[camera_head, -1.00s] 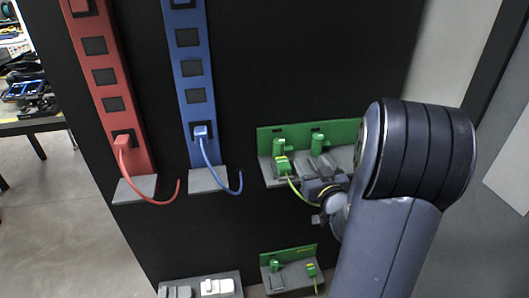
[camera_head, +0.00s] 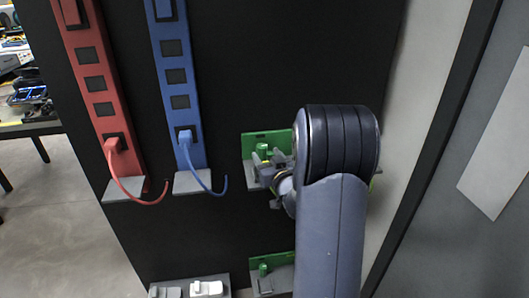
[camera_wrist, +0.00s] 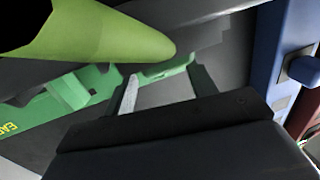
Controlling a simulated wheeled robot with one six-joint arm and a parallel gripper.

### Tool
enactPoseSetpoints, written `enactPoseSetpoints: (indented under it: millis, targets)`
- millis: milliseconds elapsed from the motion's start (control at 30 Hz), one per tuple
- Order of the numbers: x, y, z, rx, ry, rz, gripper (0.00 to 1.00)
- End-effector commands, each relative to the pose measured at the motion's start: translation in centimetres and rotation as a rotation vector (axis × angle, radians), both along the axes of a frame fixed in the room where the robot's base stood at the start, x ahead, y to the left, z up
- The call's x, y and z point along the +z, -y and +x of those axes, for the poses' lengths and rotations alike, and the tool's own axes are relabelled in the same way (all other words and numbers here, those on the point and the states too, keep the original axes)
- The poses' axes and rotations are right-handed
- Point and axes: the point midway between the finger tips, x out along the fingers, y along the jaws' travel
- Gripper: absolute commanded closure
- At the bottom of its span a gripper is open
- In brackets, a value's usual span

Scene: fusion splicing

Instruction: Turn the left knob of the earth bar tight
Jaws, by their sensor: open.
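The green earth bar (camera_head: 252,142) is on the dark panel, its right part hidden behind my arm. Its left knob (camera_head: 263,150) is green and shows just above my gripper (camera_head: 266,168). In the wrist view, a green part (camera_wrist: 168,70) of the bar lies ahead, between the tips of my two open fingers (camera_wrist: 165,84); I cannot tell whether they touch it. A yellow-green cable (camera_wrist: 100,35) crosses close in front of the wrist camera. The bar's face with yellow lettering (camera_wrist: 18,125) also shows there.
A blue strip (camera_head: 174,75) and a red strip (camera_head: 93,68) with plugged cables stand left of the earth bar, above grey ledges. A second green bar (camera_head: 262,263) is below, partly hidden by my arm. White and grey parts (camera_head: 205,288) sit at the bottom.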

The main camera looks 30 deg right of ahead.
Motion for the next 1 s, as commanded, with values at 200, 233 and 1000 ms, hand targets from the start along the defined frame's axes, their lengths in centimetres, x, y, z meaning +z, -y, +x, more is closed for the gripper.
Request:
enactPoseSetpoints:
  millis: [200, 233, 1000]
  targets:
    - [0.0, 0.1, 2.0, 0.000, 0.000, 0.000, 0.46]
    - [0.0, 0.2, 2.1, 0.000, 0.000, 0.000, 0.46]
    - [0.0, 0.2, 2.2, 0.000, 0.000, 0.000, 0.84]
